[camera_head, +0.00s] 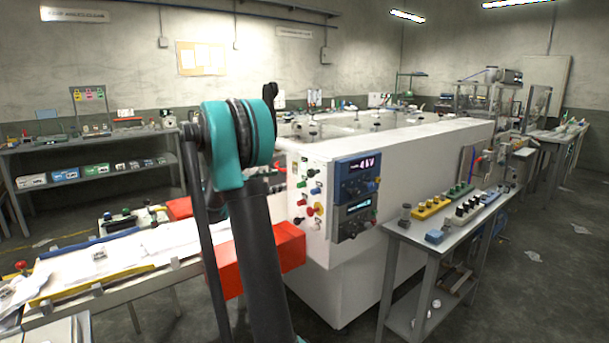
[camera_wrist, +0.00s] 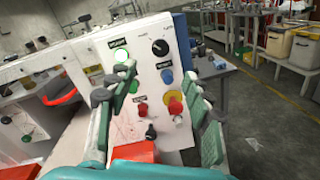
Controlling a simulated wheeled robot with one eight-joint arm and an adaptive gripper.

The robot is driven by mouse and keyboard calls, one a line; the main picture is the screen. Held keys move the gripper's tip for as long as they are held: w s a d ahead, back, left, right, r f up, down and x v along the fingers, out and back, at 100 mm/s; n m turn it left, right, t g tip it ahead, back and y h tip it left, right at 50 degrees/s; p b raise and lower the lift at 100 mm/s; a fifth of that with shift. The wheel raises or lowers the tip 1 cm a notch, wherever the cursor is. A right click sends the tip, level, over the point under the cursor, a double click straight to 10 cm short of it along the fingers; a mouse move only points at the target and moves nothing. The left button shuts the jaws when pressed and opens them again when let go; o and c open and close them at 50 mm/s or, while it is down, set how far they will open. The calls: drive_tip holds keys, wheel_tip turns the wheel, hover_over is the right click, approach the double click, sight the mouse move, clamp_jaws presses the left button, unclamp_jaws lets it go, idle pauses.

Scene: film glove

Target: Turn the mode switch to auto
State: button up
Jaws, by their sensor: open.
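The white control panel (camera_wrist: 128,125) faces me in the wrist view. It also shows on the white machine's end (camera_head: 320,235) in the head view. A black rotary knob (camera_wrist: 160,47) sits under a label near the panel's top; the labels are too small to read, so I cannot confirm which control is the mode switch. Another black knob (camera_wrist: 150,131) sits lower. My gripper (camera_wrist: 148,84) is open and empty in front of the panel, its fingers spread left and right of the middle controls. It is not clearly visible in the head view.
A red emergency button (camera_wrist: 174,105) on yellow, a blue button (camera_wrist: 167,76) and green buttons lie near the fingers. A blue display unit (camera_head: 357,180) adjoins the panel. A grey table (camera_head: 400,228) with controls stands right; a conveyor (camera_head: 110,262) runs left.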

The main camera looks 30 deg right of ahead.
sight(309, 173)
drive_tip(key=d, duration=1.5)
drive_tip(key=shift+s, duration=0.2)
drive_tip(key=c, duration=1.2)
drive_tip(key=shift+o, duration=0.2)
